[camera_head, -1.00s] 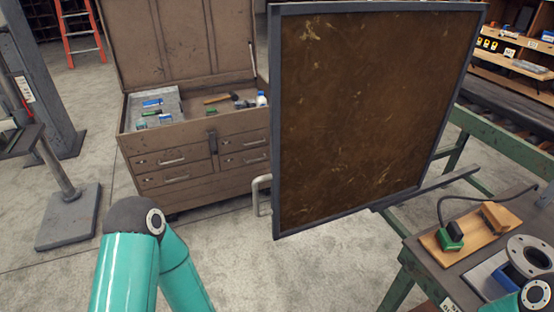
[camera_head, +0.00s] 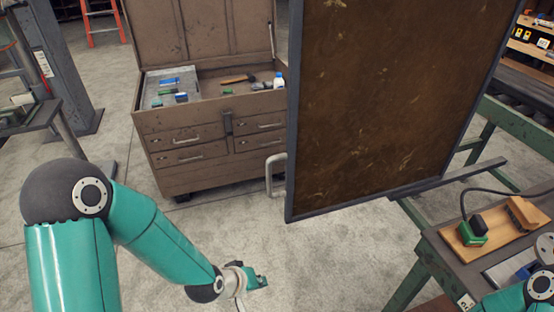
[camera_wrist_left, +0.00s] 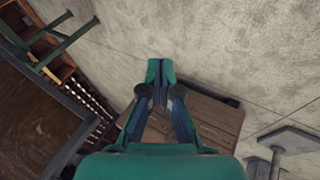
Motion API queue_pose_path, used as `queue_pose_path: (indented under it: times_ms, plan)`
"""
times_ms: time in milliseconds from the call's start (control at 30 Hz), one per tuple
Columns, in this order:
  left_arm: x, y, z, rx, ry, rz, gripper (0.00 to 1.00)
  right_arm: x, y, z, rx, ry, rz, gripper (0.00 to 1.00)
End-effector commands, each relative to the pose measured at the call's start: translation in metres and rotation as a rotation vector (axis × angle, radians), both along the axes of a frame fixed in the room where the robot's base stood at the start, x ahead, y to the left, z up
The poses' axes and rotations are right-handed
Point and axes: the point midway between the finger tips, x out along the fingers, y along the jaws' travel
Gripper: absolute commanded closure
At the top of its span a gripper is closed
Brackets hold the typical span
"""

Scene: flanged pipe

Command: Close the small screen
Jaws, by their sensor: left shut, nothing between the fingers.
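The small screen (camera_head: 395,95) is a dark brown, worn panel in a grey frame. It stands upright at an angle in the right half of the head view, with a pale handle (camera_head: 274,175) on its left edge. It also shows at the left of the left wrist view (camera_wrist_left: 35,130). My left gripper (camera_head: 262,282) is below and left of the handle, apart from the screen, above the floor. In the left wrist view its teal fingertips (camera_wrist_left: 160,70) are together and empty. My right gripper is out of view; only part of that arm shows.
A brown tool chest (camera_head: 205,150) with an open lid stands behind, left of the screen. A green-legged table (camera_head: 425,255) at the right carries a wooden board (camera_head: 490,230) with a green tool. Bare concrete floor lies between chest and table.

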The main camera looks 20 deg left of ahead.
Motion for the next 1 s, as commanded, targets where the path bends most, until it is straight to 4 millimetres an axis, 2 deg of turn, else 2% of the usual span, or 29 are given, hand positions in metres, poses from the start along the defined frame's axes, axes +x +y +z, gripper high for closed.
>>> queue_pose_path:
  times_ms: [33,100,167,200,300,400,500,600,733,1000]
  plan:
    - [0.02,0.006,0.025,-0.036,-0.095,0.075,1.0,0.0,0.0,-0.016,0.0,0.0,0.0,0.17]
    - [0.04,0.012,0.069,-0.111,-0.209,0.18,1.0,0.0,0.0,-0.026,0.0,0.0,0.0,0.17]
    - [0.051,0.016,0.108,-0.19,-0.305,0.262,1.0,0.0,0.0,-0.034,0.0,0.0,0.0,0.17]
    - [0.054,0.02,0.134,-0.247,-0.366,0.31,1.0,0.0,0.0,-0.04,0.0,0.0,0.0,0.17]
    - [0.054,0.027,0.196,-0.4,-0.503,0.409,1.0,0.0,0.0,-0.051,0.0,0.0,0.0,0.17]
    - [0.045,0.034,0.246,-0.545,-0.609,0.471,1.0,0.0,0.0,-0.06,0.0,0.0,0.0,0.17]
    - [0.033,0.039,0.282,-0.663,-0.681,0.507,1.0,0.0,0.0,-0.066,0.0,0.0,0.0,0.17]
    - [0.024,0.043,0.303,-0.739,-0.721,0.526,1.0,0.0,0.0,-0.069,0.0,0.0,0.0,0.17]
    - [0.022,0.044,0.315,-0.777,-0.737,0.535,1.0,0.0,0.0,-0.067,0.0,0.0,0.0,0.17]
    - [0.047,0.039,0.317,-0.778,-0.733,0.536,1.0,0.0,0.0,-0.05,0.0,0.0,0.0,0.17]
